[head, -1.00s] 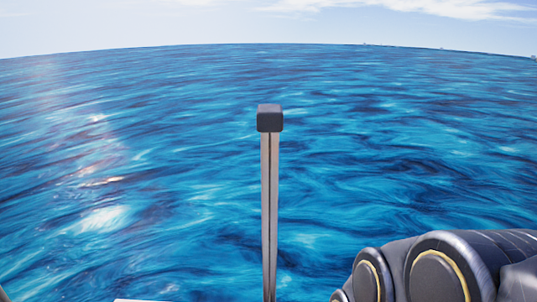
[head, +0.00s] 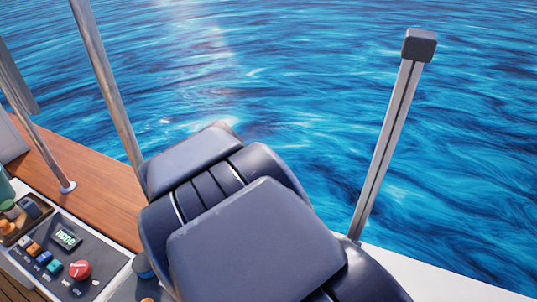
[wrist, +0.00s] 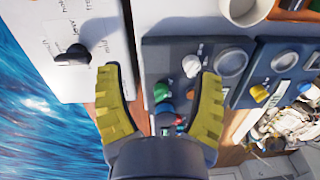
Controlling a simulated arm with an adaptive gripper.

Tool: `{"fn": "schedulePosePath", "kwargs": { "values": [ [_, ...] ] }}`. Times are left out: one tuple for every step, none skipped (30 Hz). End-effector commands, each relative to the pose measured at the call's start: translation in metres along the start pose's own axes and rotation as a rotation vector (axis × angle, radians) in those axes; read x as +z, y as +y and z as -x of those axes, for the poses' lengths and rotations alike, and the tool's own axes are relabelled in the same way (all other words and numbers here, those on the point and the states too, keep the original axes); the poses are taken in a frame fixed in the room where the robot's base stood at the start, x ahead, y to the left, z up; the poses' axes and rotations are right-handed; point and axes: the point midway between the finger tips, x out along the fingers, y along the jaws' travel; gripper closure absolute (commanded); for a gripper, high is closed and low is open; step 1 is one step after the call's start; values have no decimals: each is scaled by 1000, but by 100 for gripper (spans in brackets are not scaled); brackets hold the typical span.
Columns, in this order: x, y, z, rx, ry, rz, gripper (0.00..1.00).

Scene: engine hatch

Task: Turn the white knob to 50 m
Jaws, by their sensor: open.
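In the wrist view a white knob (wrist: 191,66) sits on a dark panel (wrist: 155,55), next to a round grey dial. My gripper (wrist: 160,72) shows there with two yellow ribbed fingers, open and empty. The white knob lies between the fingertips in the picture, close to the right one. I cannot tell how far above the panel the fingers are. The knob's markings are too small to read. In the head view neither my gripper nor the white knob can be made out.
A green knob (wrist: 161,92) lies between the fingers. A white panel with a black knob (wrist: 72,55) is at left, a yellow knob (wrist: 259,92) and white cup (wrist: 243,10) at right. The head view shows a red button (head: 80,270), a "none" display (head: 67,239) and a post (head: 385,150).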

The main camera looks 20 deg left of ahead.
Motion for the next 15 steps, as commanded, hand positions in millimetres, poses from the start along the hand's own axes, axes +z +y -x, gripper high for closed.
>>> {"fn": "schedulePosePath", "kwargs": {
  "values": [
    [-20, -18, -17, -1, -5, 98, 34],
    [-30, -26, -24, 2, -2, 149, 34],
    [-42, -38, -34, 2, 0, 208, 34],
    [-49, -46, -39, 2, 3, 248, 34],
    [-56, -53, -44, 3, 6, 281, 34],
    [-62, -60, -50, 2, 7, 318, 34],
    [-65, -65, -53, 2, 9, 338, 34],
    [-68, -69, -56, 2, 10, 354, 34],
    [-70, -72, -58, 2, 12, 371, 34],
    [-72, -74, -60, 3, 13, 378, 34],
    [-72, -75, -61, 3, 14, 382, 34],
    [-73, -75, -63, 4, 15, 384, 34],
    [-73, -75, -65, 4, 15, 384, 34],
    [-73, -75, -67, 4, 15, 383, 34],
    [-73, -74, -71, 3, 14, 382, 34]
  ]
}}
